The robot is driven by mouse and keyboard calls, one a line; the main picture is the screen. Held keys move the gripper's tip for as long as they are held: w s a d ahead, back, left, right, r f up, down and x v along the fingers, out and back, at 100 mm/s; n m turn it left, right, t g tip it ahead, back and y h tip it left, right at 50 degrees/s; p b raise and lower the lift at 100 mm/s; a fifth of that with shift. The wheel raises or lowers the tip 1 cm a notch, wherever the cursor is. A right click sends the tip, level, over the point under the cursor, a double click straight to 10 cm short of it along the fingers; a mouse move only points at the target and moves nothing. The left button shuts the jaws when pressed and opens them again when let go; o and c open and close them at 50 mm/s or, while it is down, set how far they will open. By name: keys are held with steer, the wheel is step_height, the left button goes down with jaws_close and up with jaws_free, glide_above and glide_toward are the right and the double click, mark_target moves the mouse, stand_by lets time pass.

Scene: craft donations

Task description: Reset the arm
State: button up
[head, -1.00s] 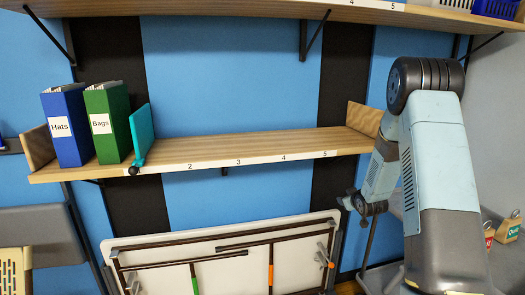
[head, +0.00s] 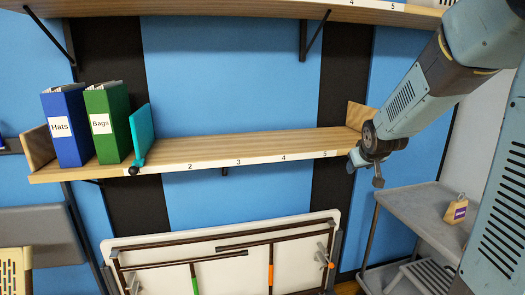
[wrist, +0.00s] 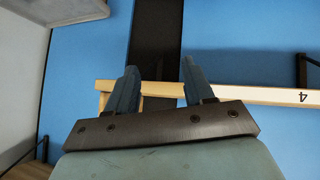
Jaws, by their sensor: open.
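My gripper (head: 367,170) is at the right end of the middle shelf, in front of and slightly below its front edge in the head view. In the wrist view my gripper (wrist: 157,88) shows two separated fingers with nothing between them. The shelf edge (wrist: 240,93) crosses behind the fingers there, with the number 4 on its label strip. My arm comes in from the upper right of the head view.
The middle shelf (head: 240,145) holds a blue Hats binder (head: 66,125), a green Bags binder (head: 108,123) and a teal bookend (head: 140,135) at left. A grey cart (head: 410,205) at right carries a tagged tan item (head: 455,210). A folded table (head: 220,255) leans below.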

steer(key=s+a+r+m+g, duration=0.1)
steer(key=s+a+r, duration=0.2)
steer(key=s, duration=1.2)
steer(key=s+a+r+m+g+y, duration=0.1)
steer(key=s+a+r+g, duration=0.1)
steer(key=s, duration=1.3)
steer(key=shift+s+a+r+g, duration=0.15)
steer(key=shift+a+r+g, duration=0.15)
steer(key=shift+a+r, duration=0.35)
